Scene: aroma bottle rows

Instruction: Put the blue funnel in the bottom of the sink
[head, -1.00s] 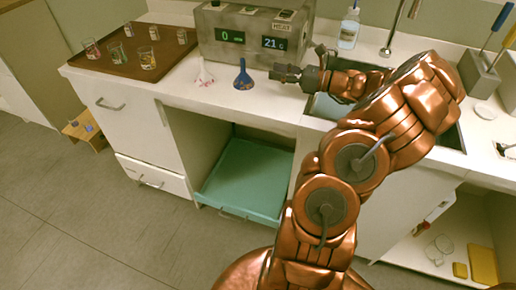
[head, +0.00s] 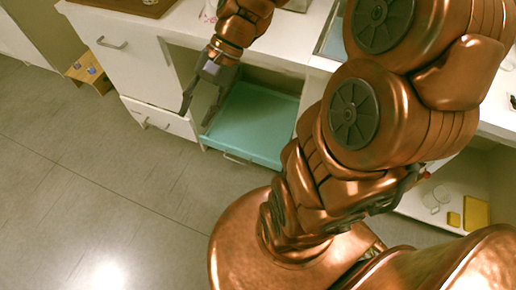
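The blue funnel is not visible now; my forearm covers the stretch of counter where it stood earlier. Only a strip of the sink (head: 334,38) shows at the top, beside my upper arm links; its bottom is mostly hidden. My gripper (head: 197,114) points down in front of the counter, before the open bay with the teal shelf. Its two dark fingers are spread apart, with nothing visible between them.
The white counter (head: 290,42) runs along the top. A teal pull-out shelf (head: 250,125) is below and right of my gripper. A brown tray (head: 140,6) and a white-pink item (head: 208,12) are partly cut off. The floor at left is clear.

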